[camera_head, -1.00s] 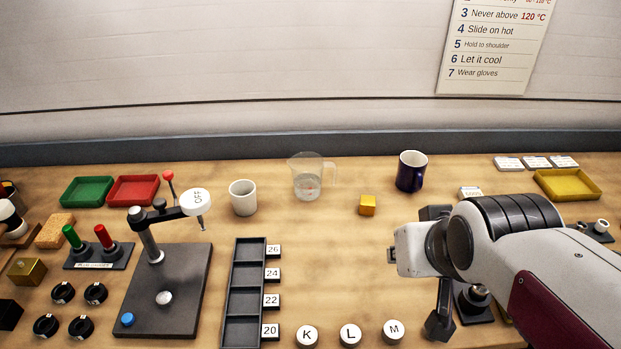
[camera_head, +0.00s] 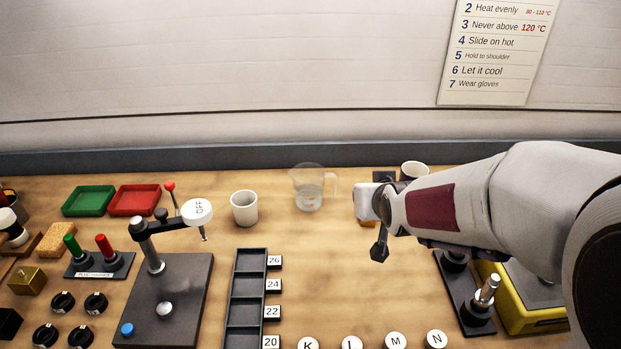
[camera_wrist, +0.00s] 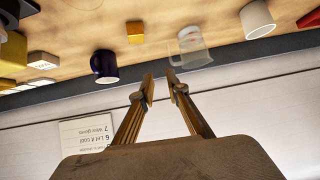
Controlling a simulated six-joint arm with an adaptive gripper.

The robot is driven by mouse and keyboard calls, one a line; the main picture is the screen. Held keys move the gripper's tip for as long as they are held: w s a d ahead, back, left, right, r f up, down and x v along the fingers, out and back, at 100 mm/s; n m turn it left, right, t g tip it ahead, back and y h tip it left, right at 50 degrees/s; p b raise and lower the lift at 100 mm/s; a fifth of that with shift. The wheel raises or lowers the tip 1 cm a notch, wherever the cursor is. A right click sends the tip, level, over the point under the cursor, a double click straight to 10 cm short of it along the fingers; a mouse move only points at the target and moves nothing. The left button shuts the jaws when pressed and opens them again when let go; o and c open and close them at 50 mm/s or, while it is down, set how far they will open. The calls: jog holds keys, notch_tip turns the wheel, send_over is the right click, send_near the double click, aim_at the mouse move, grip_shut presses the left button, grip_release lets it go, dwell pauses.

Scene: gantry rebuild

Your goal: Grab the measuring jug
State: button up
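The measuring jug (camera_head: 308,190) is clear, with pale markings, and stands upright at the back middle of the bench, its handle on the right. It also shows in the wrist view (camera_wrist: 193,46), where the scene appears upside down. My gripper (camera_wrist: 160,80) is empty, with a gap between its two fingertips. In the head view my arm reaches in from the right, and its end is right of the jug, apart from it. The fingers are mostly hidden there.
A white cup (camera_head: 244,208) stands left of the jug. The bench in front of the jug is clear.

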aim_at(337, 185)
jog(key=shift+w+a+f+t+y, duration=0.15)
jog(key=shift+w+a+f+t, duration=0.4)
jog(key=shift+w+f, duration=1.2)
jog(key=shift+w+a+f+t+y, duration=0.1)
jog(key=shift+w+a+f+t, duration=0.45)
jog(key=shift+w+f, duration=1.2)
jog(key=shift+w+a+f+t+y, duration=0.15)
jog(key=shift+w+a+f+t, duration=0.6)
jog(key=shift+w, duration=1.75)
jog(key=shift+d+f+g, duration=0.15)
jog(key=shift+g, duration=0.2)
jog(key=shift+x, duration=1.3)
jog(key=shift+w+f, duration=0.1)
jog(key=shift+d+x, duration=0.1)
jog(key=shift+x, duration=1.15)
jog(key=shift+d+x, duration=0.15)
jog(key=shift+x, duration=1.05)
jog(key=shift+a, duration=0.1)
